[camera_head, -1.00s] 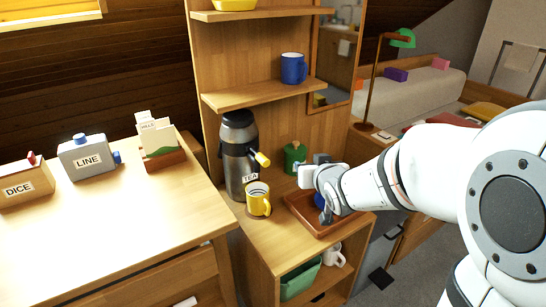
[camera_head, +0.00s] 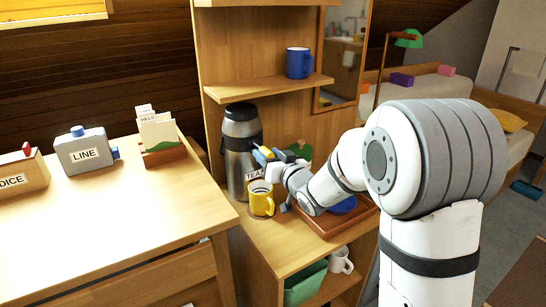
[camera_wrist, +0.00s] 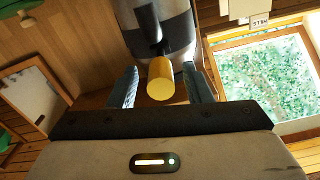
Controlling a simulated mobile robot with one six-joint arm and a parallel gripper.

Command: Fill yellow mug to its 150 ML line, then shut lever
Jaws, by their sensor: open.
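The steel tea dispenser (camera_head: 238,150) with a dark top stands on the low cabinet, labelled TEA. Its yellow-tipped lever (camera_wrist: 160,80) points toward the wrist camera. The yellow mug (camera_head: 262,203) stands upright beside the dispenser, below the lever; its 150 ML line and liquid level are too small to tell. My gripper (camera_head: 268,155) is at the lever; in the wrist view its open fingers (camera_wrist: 161,72) stand on either side of the yellow tip, with gaps visible. The mug is not visible in the wrist view.
A brown tray (camera_head: 329,226) with a blue dish (camera_head: 343,205) lies right of the mug, under my arm. A green canister (camera_head: 300,150) is behind my gripper. A shelf with a blue mug (camera_head: 299,63) hangs above. A desk with labelled boxes is left.

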